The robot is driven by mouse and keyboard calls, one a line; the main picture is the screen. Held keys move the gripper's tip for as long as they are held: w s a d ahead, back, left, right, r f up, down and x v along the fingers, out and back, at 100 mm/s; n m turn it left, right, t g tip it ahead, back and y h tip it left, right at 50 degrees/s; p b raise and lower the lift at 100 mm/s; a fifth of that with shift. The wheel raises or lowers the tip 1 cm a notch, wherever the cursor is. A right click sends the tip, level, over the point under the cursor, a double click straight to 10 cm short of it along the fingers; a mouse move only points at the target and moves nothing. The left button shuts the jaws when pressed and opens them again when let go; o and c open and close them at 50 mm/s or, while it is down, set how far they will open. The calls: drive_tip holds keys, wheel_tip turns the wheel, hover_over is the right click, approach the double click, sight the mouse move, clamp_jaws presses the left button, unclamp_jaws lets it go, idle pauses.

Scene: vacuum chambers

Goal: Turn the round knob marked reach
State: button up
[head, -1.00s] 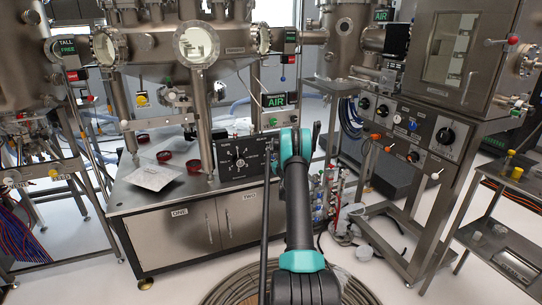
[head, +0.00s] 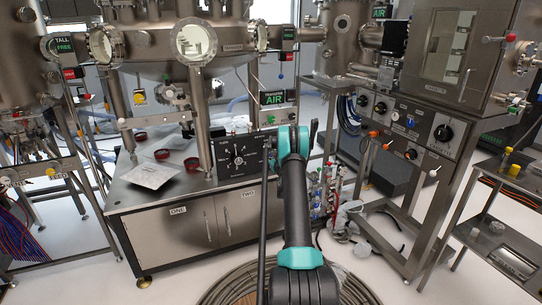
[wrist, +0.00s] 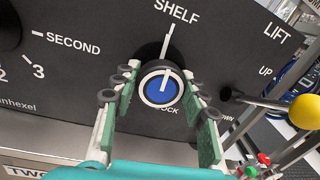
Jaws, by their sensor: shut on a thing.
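In the wrist view a round knob (wrist: 161,88) with a blue face, white ring and white pointer line sits on a black panel (wrist: 95,80). The pointer is turned up, roughly toward the word SHELF. Another word below it is partly hidden and ends in "OCK". I cannot read "reach" in any view. My gripper (wrist: 163,82) has its green-and-grey fingers on both sides of this knob, shut on it. In the head view the black panel (head: 225,162) stands on the steel bench, left of my arm, which hides my fingertips.
In the wrist view a lever with a yellow ball (wrist: 306,111) sticks out at the right, by LIFT, UP and DOWN. A large black knob (wrist: 8,27) is at the left, by SECOND. In the head view red rings (head: 162,154) and a white sheet (head: 150,175) lie on the bench.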

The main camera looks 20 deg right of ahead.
drive_tip(key=n, duration=0.3)
drive_tip(key=shift+n, duration=0.4)
drive_tip(key=n, duration=0.3)
drive_tip(key=shift+n+t, duration=0.3)
drive_tip(key=shift+n, duration=0.1)
drive_tip(key=n+y, duration=0.1)
drive_tip(key=n, duration=0.6)
drive_tip(key=shift+f+n, duration=0.1)
drive_tip(key=shift+n, duration=0.3)
drive_tip(key=n, duration=0.4)
drive_tip(key=shift+d+y, duration=0.1)
drive_tip(key=shift+y, duration=0.2)
drive_tip(key=n, duration=0.4)
drive_tip(key=shift+y, duration=0.4)
drive_tip(key=n, duration=0.7)
drive_tip(key=shift+y, duration=0.4)
drive_tip(key=shift+n, duration=0.3)
drive_tip(key=o, duration=1.1)
